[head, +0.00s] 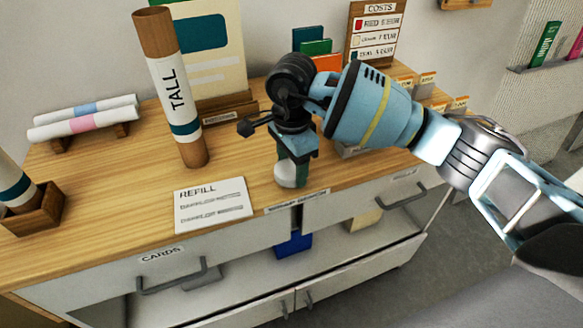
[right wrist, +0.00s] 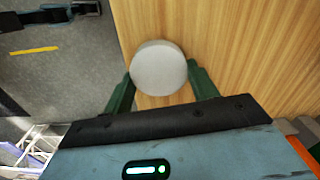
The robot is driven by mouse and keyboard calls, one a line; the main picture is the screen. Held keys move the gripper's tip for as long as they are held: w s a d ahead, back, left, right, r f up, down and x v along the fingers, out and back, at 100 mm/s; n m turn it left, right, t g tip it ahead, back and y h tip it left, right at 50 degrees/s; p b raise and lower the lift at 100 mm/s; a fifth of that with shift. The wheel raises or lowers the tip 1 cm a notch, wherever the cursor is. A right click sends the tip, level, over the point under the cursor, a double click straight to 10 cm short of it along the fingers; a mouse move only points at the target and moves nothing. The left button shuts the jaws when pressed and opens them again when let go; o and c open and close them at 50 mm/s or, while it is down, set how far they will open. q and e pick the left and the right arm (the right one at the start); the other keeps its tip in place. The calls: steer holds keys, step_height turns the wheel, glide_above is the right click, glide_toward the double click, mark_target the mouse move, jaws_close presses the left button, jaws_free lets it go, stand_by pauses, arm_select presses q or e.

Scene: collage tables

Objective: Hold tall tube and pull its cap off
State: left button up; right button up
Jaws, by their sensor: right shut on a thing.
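The tall tube (head: 178,95) stands on the wooden counter at left of centre in the head view, with a white label reading TALL and a dark green band. My left gripper is not in view.
A REFILL card (head: 213,205) lies in front of the tube. Another tube (head: 14,187) stands in a wooden holder (head: 42,212) at far left. Rolled papers (head: 85,119) lie on a rack behind. A poster stand (head: 213,50) is behind the tube. A COSTS board (head: 376,31) stands at the back.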

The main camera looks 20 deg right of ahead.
steer(key=shift+s+a+r, duration=0.1)
steer(key=shift+s+r, duration=0.1)
steer(key=shift+r, duration=0.4)
steer(key=shift+s+r, duration=0.15)
steer(key=shift+r, duration=0.4)
steer(key=s+a+r, duration=0.1)
steer(key=s+a, duration=0.3)
steer(key=s, duration=1)
steer(key=shift+s+r+b, duration=0.2)
steer(key=shift+s+b, duration=0.2)
